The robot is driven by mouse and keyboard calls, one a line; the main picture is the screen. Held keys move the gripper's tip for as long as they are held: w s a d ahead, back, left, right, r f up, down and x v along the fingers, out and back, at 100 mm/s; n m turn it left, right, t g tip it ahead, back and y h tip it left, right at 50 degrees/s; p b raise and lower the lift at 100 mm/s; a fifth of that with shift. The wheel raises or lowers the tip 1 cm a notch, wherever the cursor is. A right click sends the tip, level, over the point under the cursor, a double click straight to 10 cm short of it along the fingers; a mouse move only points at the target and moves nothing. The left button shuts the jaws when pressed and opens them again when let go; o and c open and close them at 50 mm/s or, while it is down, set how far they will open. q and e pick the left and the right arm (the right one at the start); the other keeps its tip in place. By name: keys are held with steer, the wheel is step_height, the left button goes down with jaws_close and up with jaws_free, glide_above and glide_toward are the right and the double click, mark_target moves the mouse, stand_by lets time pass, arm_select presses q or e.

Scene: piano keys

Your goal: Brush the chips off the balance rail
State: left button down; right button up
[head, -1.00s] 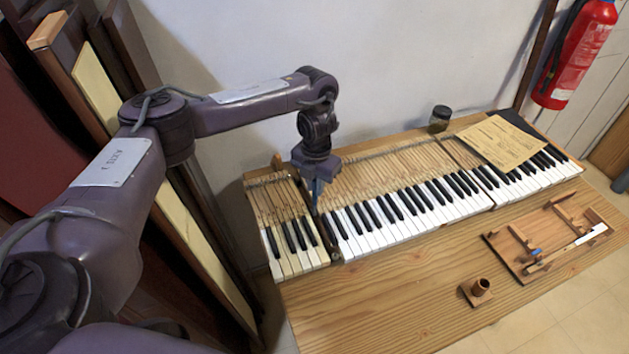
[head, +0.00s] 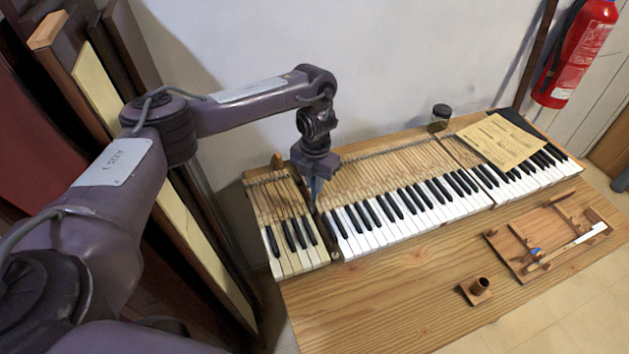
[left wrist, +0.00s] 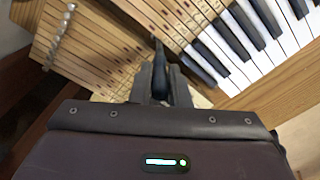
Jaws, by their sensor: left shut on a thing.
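My left gripper (head: 317,182) points down over the gap between the short bass section of keys (head: 288,232) and the long middle section (head: 400,205). In the left wrist view its two fingers (left wrist: 160,84) are shut on a slim dark tool (left wrist: 159,55), probably the brush. The tool's tip reaches down beside the wooden key levers; I cannot tell whether it touches anything. The balance rail and any chips in the gap are too small or hidden to make out. My right gripper is not in view.
A paper sheet (head: 501,142) lies across the right-hand keys, near a dark jar (head: 440,117). The bench front (head: 380,295) is clear. Dark panels lean at left.

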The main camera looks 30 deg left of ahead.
arm_select(q)
steer(key=shift+s+d+f, duration=0.1)
steer(key=shift+s+d, duration=0.05)
steer(key=shift+d, duration=0.05)
steer(key=shift+a, duration=0.2)
steer(key=shift+d, duration=0.15)
stand_by(0.4)
steer(key=shift+w, duration=0.2)
